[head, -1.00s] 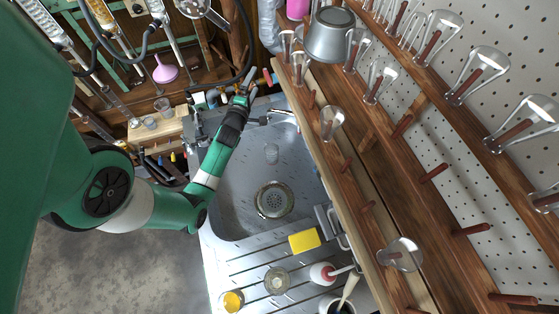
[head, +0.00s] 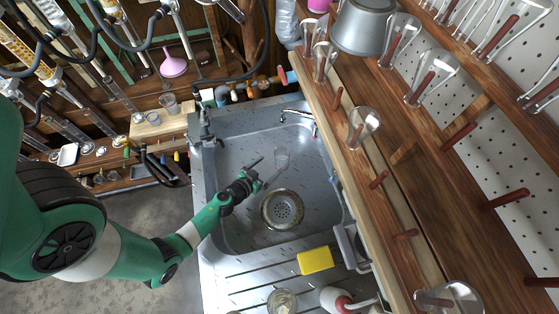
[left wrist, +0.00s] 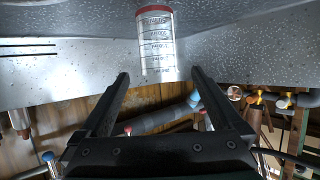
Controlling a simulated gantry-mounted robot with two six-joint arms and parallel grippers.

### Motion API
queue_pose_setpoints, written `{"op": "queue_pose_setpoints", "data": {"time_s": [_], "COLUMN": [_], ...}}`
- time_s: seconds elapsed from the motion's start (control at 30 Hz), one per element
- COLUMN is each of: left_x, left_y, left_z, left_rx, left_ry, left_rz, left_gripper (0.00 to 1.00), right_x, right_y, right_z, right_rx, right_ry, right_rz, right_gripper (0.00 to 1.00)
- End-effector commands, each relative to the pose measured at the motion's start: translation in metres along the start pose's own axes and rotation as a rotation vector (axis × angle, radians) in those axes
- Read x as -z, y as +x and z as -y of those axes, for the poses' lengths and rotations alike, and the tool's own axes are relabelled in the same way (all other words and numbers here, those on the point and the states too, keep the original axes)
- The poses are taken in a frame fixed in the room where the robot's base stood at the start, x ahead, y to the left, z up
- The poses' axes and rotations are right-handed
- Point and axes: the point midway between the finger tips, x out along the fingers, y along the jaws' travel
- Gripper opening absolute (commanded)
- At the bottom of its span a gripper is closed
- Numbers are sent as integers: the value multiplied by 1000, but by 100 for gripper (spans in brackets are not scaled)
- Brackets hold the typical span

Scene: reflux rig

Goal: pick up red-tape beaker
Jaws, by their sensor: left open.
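My left gripper (head: 268,170) is over the basin, just left of and below the beaker in the head view. In the left wrist view the open fingers (left wrist: 160,74) point toward the beaker, which lies beyond the tips and between their lines. Nothing is between the fingers. My right gripper is not in view.
A yellow sponge (head: 315,260) lies on the drainboard. A wooden peg rack with glassware (head: 362,125) borders the right.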

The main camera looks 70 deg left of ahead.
Motion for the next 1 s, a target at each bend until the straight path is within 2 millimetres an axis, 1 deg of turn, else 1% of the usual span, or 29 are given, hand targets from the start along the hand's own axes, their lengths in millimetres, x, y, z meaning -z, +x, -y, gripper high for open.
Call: {"op": "queue_pose_setpoints", "data": {"time_s": [0.03, 0.1, 0.2, 0.37, 0.47, 0.6, 0.67, 0.77, 0.93, 0.97, 1.0], "left_x": [-3, -3, -2, 0, -1, -2, -1, 0, 2, 2, 2], "left_y": [14, 26, 36, 39, 52, 78, 85, 89, 89, 89, 89], "left_z": [0, 0, 0, 0, -2, -4, -4, -4, -4, -4, -4], "left_rx": [0, 0, 0, 0, 0, 1, 1, 1, 1, 1, 1], "left_ry": [1, -1, -2, -3, -3, -2, -3, -4, -4, -4, -4], "left_rz": [-3, -3, -1, -1, -3, -4, -3, -1, -1, -1, -1], "left_gripper": [100, 100, 100, 100, 100, 100, 100, 100, 100, 96, 89], "right_x": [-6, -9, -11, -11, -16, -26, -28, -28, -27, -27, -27], "right_y": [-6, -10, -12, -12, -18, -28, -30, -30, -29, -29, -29], "right_z": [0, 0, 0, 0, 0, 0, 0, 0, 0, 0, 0], "right_rx": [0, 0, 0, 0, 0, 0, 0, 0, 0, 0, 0], "right_ry": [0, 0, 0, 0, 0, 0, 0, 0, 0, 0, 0], "right_rz": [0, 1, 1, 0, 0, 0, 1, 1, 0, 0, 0], "right_gripper": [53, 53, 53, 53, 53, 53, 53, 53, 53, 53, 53]}}
